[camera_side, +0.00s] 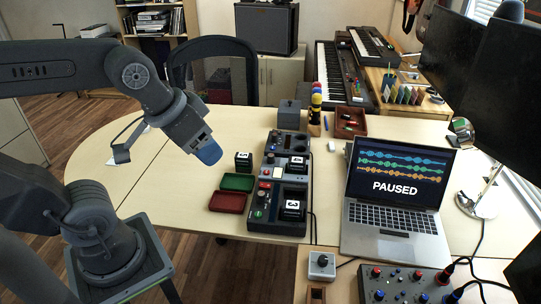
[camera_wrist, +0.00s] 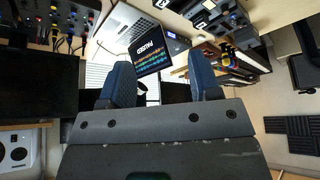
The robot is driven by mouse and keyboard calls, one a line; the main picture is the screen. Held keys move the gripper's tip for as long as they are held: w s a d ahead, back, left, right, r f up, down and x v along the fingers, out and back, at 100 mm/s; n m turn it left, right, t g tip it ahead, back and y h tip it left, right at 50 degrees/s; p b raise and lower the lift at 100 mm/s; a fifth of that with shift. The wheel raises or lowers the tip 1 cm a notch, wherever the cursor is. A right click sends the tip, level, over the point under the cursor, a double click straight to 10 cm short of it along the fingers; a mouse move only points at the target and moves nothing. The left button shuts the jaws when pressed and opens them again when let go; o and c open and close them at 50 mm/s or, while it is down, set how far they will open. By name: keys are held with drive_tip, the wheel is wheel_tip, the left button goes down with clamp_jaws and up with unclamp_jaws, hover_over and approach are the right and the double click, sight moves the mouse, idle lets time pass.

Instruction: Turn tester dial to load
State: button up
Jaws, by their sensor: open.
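The tester appears to be the black bench unit (camera_side: 262,214) on the table, made of several modules in a row, with buttons and small knobs on top. Black numbered blocks (camera_side: 292,207) sit in its bays. Which knob is the dial is too small to tell. Part of the unit also shows at the top of the wrist view (camera_wrist: 232,22). My gripper (camera_side: 209,152) hangs above and left of the unit in the side view, apart from it. In the wrist view its two blue fingers (camera_wrist: 162,82) are spread with nothing held between them.
A green tray (camera_side: 238,182) and a red tray (camera_side: 228,202) lie left of the unit, with another numbered block (camera_side: 243,161) behind. A laptop (camera_side: 390,232) reading PAUSED stands right. A small knob box (camera_side: 321,265) and mixer (camera_side: 405,285) are in front. The table's left side is clear.

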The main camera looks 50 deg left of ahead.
drive_tip(key=w+a+r+n+g, duration=0.1)
drive_tip(key=w+a+n, duration=0.1)
drive_tip(key=w, duration=0.4)
drive_tip(key=w+a+r+n+g, duration=0.1)
drive_tip(key=w+a+n, duration=0.15)
drive_tip(key=w, duration=0.35)
drive_tip(key=n+g, duration=0.3)
drive_tip(key=n, duration=0.9)
hover_over(271, 155)
wheel_tip(271, 155, down, 19)
wheel_tip(271, 155, down, 14)
drive_tip(key=shift+s+f, duration=0.1)
drive_tip(key=shift+f, duration=0.05)
drive_tip(key=c, duration=0.9)
drive_tip(key=shift+c, duration=0.2)
